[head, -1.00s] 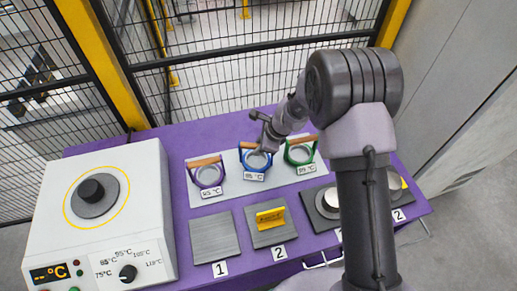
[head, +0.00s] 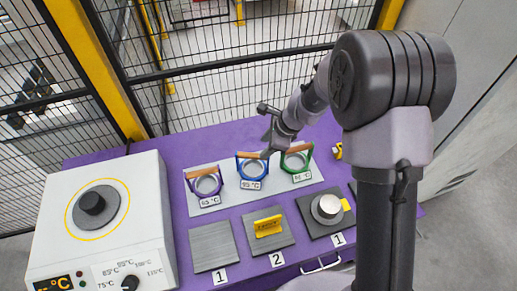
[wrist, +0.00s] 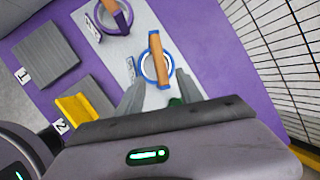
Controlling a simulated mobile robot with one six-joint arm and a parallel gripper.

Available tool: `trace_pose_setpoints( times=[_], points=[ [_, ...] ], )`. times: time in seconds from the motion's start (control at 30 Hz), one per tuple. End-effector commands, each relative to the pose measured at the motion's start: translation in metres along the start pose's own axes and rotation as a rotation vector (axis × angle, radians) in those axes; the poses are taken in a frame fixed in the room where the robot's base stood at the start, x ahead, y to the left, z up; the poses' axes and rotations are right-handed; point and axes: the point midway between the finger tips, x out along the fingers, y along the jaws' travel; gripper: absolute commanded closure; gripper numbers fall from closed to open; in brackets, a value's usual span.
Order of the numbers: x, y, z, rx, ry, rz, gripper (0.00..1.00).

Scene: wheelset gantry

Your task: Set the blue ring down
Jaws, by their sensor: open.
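The blue ring (head: 252,169) sits on the light grey plate, in the middle between the purple ring (head: 206,185) and the green ring (head: 297,163). Its wooden-coloured handle bar runs across the top. In the wrist view the blue ring (wrist: 141,68) lies just beyond my fingertips, with its handle upright in the picture. My gripper (head: 268,152) is open, with nothing between its fingers. It is above and slightly right of the blue ring in the head view. The green ring is mostly hidden in the wrist view.
The light grey plate (head: 225,205) lies on the purple table (head: 180,140). In front are flat grey pads, one with a yellow block (head: 268,226) and one with a silver cylinder (head: 326,207). A white heater box (head: 130,235) stands left. A mesh fence (head: 220,80) runs behind.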

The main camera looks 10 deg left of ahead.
Motion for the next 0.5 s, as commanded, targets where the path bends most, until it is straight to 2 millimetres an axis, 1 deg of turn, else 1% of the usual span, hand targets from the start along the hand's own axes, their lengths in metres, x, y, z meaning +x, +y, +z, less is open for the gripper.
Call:
trace_pose_setpoints(
  times=[0.03, 0.1, 0.27, 0.33, 0.37, 0.43, 0.47, 0.5],
  points=[
    [-0.011, -0.001, 0.001, 0.0, 0.0, -0.001, 0.57],
    [-0.018, 0.0, 0.0, 0.0, 0.001, -0.001, 0.57],
    [-0.023, 0.0, -0.001, -0.001, 0.001, 0.0, 0.57],
    [-0.034, 0.0, 0.001, -0.025, 0.0, -0.008, 0.57],
    [-0.046, 0.0, 0.003, -0.052, 0.001, -0.017, 0.57],
    [-0.092, 0.004, 0.008, -0.163, 0.008, -0.05, 0.57],
    [-0.118, 0.009, 0.01, -0.229, 0.017, -0.068, 0.57],
    [-0.154, 0.02, 0.013, -0.329, 0.033, -0.092, 0.57]
  ],
)
